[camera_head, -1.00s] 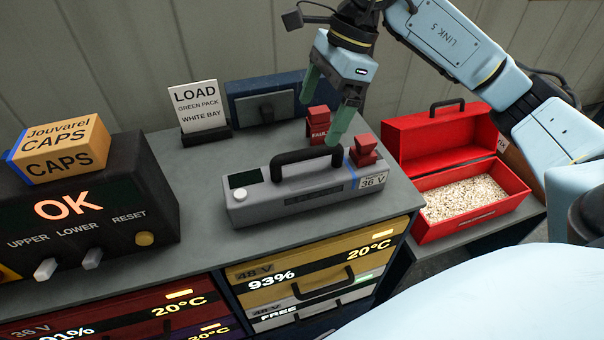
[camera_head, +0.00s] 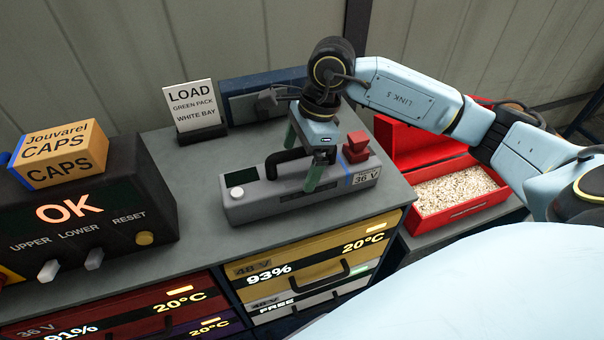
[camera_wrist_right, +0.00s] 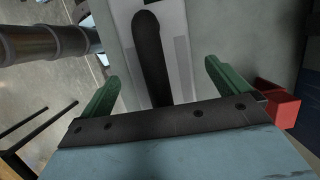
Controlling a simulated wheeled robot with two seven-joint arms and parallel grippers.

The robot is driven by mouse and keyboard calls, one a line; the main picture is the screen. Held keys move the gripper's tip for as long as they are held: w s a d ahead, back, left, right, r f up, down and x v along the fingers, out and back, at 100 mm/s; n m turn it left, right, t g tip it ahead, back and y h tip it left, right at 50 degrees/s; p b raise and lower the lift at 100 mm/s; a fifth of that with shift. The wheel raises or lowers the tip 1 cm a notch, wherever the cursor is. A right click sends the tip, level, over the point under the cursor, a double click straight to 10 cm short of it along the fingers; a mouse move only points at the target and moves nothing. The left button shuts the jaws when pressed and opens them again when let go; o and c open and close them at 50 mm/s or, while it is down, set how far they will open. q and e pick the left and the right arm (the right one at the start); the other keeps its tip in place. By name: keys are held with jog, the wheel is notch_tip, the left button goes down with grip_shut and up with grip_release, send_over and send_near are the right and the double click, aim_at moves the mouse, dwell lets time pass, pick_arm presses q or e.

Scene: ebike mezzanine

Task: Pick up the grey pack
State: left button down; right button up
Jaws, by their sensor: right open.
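The grey pack (camera_head: 245,212) lies on the grey bench top, with a black handle on top, a dark display and white button at its left end, and a blue stripe and 36 V label at its right end. My right gripper (camera_head: 302,165) is above the pack, its green fingers apart on either side of the handle. In the right wrist view the black handle (camera_wrist_right: 152,55) shows between the open fingers (camera_wrist_right: 158,85), and nothing is clamped. Part of the handle is hidden by the gripper in the head view. My left gripper is not in view.
A red block (camera_head: 356,148) stands at the pack's right end. A LOAD sign (camera_head: 191,108) stands behind. A black OK console (camera_head: 75,215) with a CAPS box (camera_head: 60,152) is at left. An open red box (camera_head: 462,212) of pale granules is at right.

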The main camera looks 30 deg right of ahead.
jog(key=shift+a+f, duration=0.15)
jog(key=shift+f, duration=0.35)
jog(key=shift+f+b, duration=0.25)
jog(key=shift+b, duration=0.25)
jog(key=shift+c, duration=0.4)
jog(key=c, duration=1.9)
jog(key=shift+w+r, duration=0.2)
jog(key=shift+r, duration=0.05)
